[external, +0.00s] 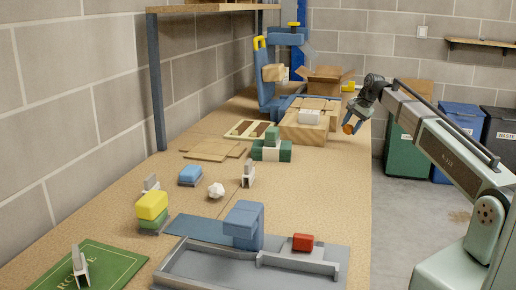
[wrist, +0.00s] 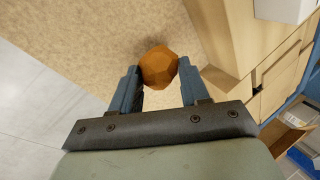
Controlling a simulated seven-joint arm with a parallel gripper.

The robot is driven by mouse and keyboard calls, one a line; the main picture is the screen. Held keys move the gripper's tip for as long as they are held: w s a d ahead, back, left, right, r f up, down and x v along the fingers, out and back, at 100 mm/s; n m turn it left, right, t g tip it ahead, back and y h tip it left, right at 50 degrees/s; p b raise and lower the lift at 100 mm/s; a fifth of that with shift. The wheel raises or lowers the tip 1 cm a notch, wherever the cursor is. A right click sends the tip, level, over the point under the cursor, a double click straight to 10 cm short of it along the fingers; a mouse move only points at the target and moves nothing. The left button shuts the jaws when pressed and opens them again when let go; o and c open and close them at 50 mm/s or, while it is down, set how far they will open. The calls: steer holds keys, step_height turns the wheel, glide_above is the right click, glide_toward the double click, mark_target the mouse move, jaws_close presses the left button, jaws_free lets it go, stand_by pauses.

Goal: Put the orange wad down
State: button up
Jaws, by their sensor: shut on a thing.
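The orange wad (wrist: 159,67) is a faceted, roundish lump held between the two blue fingers of my gripper (wrist: 158,84) in the wrist view. In the external view the wad (external: 348,128) shows small at the tip of my gripper (external: 352,121), near the right edge of the workbench (external: 345,185). My gripper is shut on it. It is beside the wooden box (external: 303,134). I cannot tell exactly how high the wad is above the bench.
The wooden box carries a pale block (external: 310,117). Bare bench lies in front of the wooden box. Bins stand beyond its right edge.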

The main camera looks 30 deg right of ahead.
mark_target(350, 132)
steer(key=shift+f, duration=1.65)
steer(key=shift+f, duration=0.1)
steer(key=o, duration=0.8)
steer(key=shift+c, duration=0.2)
steer(key=v, duration=1.2)
